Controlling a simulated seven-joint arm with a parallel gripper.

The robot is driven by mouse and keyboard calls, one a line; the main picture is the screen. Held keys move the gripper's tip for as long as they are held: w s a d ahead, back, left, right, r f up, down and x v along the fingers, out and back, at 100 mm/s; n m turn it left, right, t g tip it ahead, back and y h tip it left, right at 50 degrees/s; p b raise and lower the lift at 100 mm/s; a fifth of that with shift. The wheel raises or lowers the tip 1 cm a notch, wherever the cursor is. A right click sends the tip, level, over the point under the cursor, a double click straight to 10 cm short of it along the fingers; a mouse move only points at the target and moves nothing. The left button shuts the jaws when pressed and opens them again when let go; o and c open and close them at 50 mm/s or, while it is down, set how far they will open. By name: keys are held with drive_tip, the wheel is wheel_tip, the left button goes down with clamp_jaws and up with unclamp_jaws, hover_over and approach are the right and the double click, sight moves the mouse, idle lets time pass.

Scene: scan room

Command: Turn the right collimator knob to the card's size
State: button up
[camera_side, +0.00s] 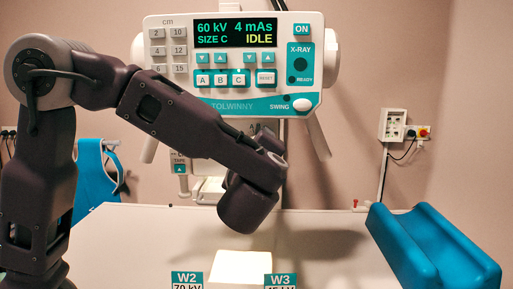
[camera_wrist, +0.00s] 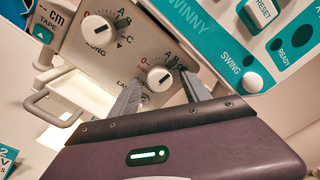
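In the wrist view the right collimator knob (camera_wrist: 160,78) is a white round dial with a dark pointer line, on a beige panel with a scale of 0, A, B and further letters partly hidden. The pointer's exact setting is hard to read. My gripper (camera_wrist: 162,77) is open, one finger on each side of this knob, with a visible gap on both sides. The left knob (camera_wrist: 98,27), marked LONG, sits up and to its left. Cards W2 (camera_side: 187,279) and W3 (camera_side: 281,279) show at the bottom of the side view, cut off; no size is readable on them.
The console display (camera_side: 235,33) reads 60 kV, 4 mAs, SIZE C, IDLE. A handle (camera_wrist: 50,105) stands left of the knob panel. A blue cradle (camera_side: 430,245) lies on the right of the white table (camera_side: 335,255). My arm hides most of the collimator in the side view.

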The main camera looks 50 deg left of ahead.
drive_tip(key=v, duration=0.7)
idle(0.3)
